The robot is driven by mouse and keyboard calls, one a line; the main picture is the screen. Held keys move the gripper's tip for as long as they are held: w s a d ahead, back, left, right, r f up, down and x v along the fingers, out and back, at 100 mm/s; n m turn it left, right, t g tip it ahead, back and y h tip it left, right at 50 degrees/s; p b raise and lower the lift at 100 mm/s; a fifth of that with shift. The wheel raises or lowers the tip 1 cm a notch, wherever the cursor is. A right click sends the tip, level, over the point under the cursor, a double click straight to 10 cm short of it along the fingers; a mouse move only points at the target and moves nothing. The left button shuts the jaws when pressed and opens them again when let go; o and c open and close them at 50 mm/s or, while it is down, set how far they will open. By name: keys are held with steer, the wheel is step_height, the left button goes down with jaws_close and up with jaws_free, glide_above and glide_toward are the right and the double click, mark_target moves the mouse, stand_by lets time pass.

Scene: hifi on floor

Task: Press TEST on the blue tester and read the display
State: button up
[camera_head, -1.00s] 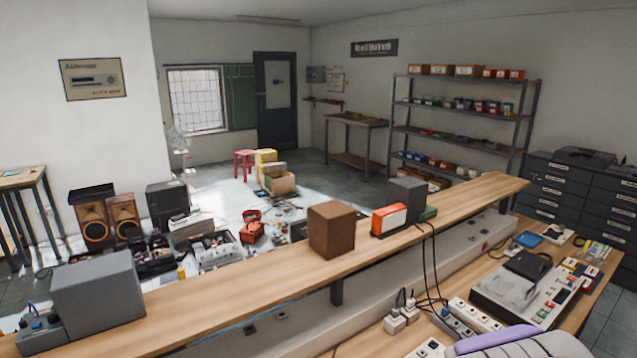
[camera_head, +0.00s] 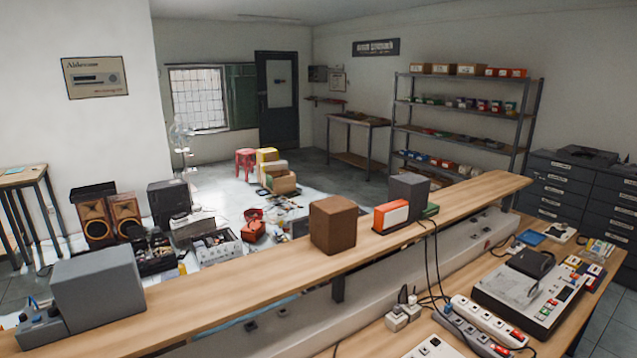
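I cannot say for sure which thing is the blue tester. A small flat blue item (camera_head: 532,238) lies on the right-hand desk, near its back, too small to show a button or display. A grey-blue box with blue plugs or knobs (camera_head: 42,328) stands at the left end of the long wooden shelf, beside a larger grey box (camera_head: 98,287). No TEST label can be read. My gripper is not in view.
A light console with buttons (camera_head: 530,297) and power strips (camera_head: 485,322) with black cables cover the right-hand desk. A brown box (camera_head: 333,225) and an orange-white box (camera_head: 391,216) stand on the wooden shelf (camera_head: 230,301). Speakers (camera_head: 125,215) and clutter fill the floor behind.

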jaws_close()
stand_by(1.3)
